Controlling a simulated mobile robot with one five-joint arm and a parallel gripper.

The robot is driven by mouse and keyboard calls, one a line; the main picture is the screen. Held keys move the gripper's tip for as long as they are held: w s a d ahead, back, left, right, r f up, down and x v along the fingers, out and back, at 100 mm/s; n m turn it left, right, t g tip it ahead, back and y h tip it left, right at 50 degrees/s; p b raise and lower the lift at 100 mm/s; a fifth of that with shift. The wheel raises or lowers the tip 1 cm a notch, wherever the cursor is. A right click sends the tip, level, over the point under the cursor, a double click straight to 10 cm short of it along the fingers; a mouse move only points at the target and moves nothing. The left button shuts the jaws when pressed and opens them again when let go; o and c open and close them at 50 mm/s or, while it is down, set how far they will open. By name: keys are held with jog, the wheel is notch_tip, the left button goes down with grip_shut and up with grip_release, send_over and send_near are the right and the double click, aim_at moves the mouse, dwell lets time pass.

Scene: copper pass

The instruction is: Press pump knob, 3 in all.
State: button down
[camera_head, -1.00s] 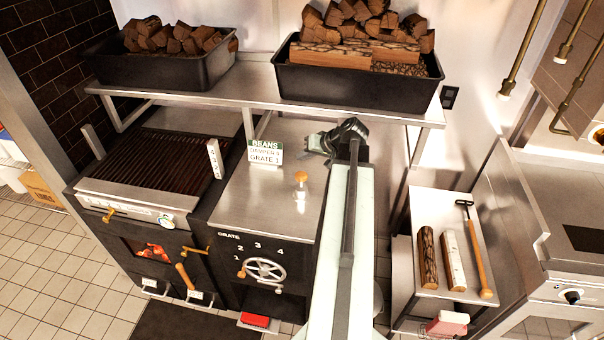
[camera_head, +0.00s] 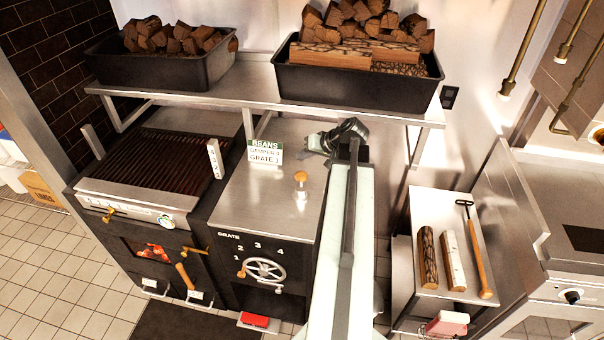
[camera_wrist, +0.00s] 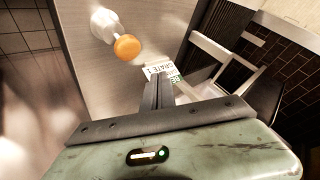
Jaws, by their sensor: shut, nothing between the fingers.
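The pump knob (camera_head: 301,177) is a small orange cap on a pale stem, standing upright on the bare steel counter beside the grill. In the wrist view the orange knob (camera_wrist: 127,47) shows at the upper left, on its white base. My gripper (camera_head: 316,143) is over the counter, behind and slightly right of the knob in the head view. In the wrist view my gripper's fingers (camera_wrist: 158,88) are together and empty, with the knob apart from them to the upper left.
A shelf (camera_head: 250,85) above carries two black trays of firewood. The grill (camera_head: 150,165) is at left, and a numbered grate wheel (camera_head: 265,271) is on the cabinet front. A side table (camera_head: 437,295) holds logs and a poker.

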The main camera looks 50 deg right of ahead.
dwell(0.6)
jog(key=w+a+f+n+g+b, duration=0.2)
jog(key=a+f, duration=0.2)
jog(key=a, duration=0.7)
jog(key=w+a+f+n+g+y+b, duration=0.1)
jog(key=w+a+f+n+g+b, duration=0.2)
jog(key=a, duration=0.8)
jog(key=w+a+f+g+b, duration=0.15)
jog(key=a+f, duration=0.35)
jog(key=a, duration=0.7)
jog(key=s+a+f+n+g+h+b, duration=0.1)
jog(key=s+a+f+n+g+h, duration=0.1)
jog(key=a, duration=1)
jog(key=shift+s+f+g, duration=0.35)
jog(key=shift+s+f, duration=0.2)
jog(key=shift+s, duration=0.05)
